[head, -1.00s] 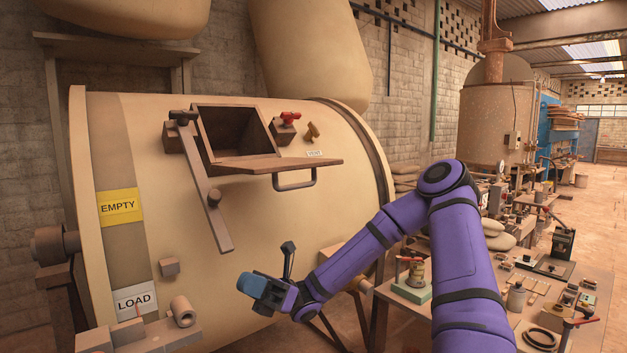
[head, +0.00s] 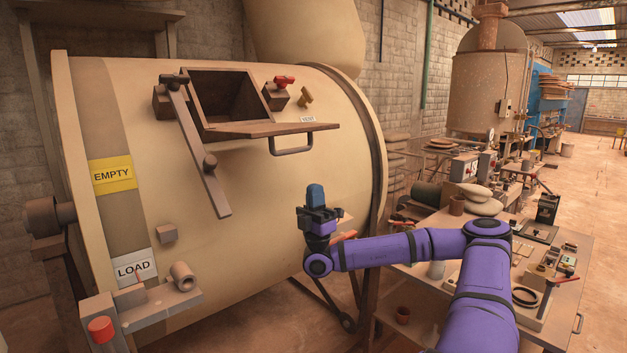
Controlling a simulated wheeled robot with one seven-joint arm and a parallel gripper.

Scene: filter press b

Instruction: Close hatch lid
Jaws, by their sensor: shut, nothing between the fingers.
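The hatch lid (head: 262,131) is a brown flap with a bar handle (head: 291,149) under its outer edge. It stands open, sticking out toward me from the lower edge of the hatch opening (head: 226,97) on the big cream drum (head: 270,210). The dark inside of the hatch shows. A long latch bar (head: 203,155) hangs slanting down at the left of the opening. My gripper (head: 315,193) points up, shut and empty, below and a little right of the handle, apart from it.
A red-handled valve (head: 283,82) and a brass-coloured knob (head: 306,97) sit right of the hatch. A bracket with a red knob (head: 101,329) is at the lower left. A cluttered workbench (head: 545,295) stands at the right, under my arm.

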